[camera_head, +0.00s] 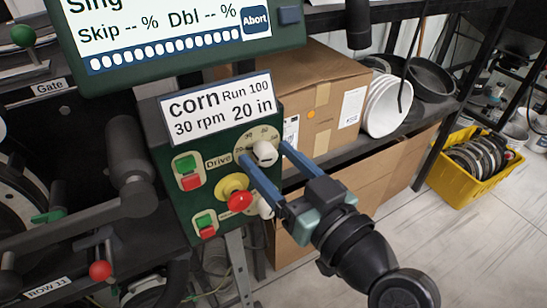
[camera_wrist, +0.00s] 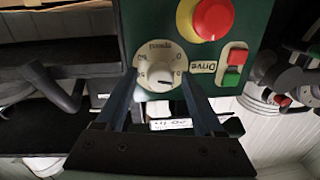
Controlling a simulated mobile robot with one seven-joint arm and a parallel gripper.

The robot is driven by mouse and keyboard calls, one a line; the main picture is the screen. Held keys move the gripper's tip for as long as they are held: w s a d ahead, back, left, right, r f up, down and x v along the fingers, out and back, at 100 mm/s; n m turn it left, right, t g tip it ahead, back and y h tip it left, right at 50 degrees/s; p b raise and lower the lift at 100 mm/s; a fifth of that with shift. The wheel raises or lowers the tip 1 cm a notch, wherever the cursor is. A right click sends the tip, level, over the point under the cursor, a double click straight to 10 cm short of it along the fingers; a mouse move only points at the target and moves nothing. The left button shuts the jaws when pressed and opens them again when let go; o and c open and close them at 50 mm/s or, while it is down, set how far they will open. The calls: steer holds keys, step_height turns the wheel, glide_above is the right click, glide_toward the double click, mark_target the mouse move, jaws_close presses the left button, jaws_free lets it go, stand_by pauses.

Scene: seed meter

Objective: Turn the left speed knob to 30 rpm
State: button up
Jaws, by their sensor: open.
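The upper white speed knob (camera_head: 265,152) sits on a pale dial on the green control box, right of the "Drive" label. It also shows in the wrist view (camera_wrist: 159,75), with a dark mark on its face. I cannot read the setting clearly. My gripper (camera_head: 263,153) is open, with one blue finger on each side of this knob. In the wrist view the fingers (camera_wrist: 158,84) also flank it; I cannot tell whether they touch it. A second white knob (camera_head: 265,208) below is partly hidden by a finger. A card (camera_head: 218,108) reads corn, Run 100, 30 rpm, 20 in.
A red and yellow stop button (camera_head: 238,199) is close below the left finger. Green and red push buttons (camera_head: 187,171) are at the box's left. A display (camera_head: 175,35) overhangs above. Cardboard boxes (camera_head: 320,95) stand behind on a shelf.

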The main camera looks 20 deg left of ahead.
jaws_close()
steer(key=shift+m, duration=0.3)
steer(key=m+p, duration=0.2)
steer(key=m, duration=0.3)
steer(key=shift+p, duration=0.3)
steer(key=shift+m+t+p, duration=0.4)
steer(key=shift+m+p, duration=0.7)
steer(key=shift+m, duration=1.2)
jaws_free()
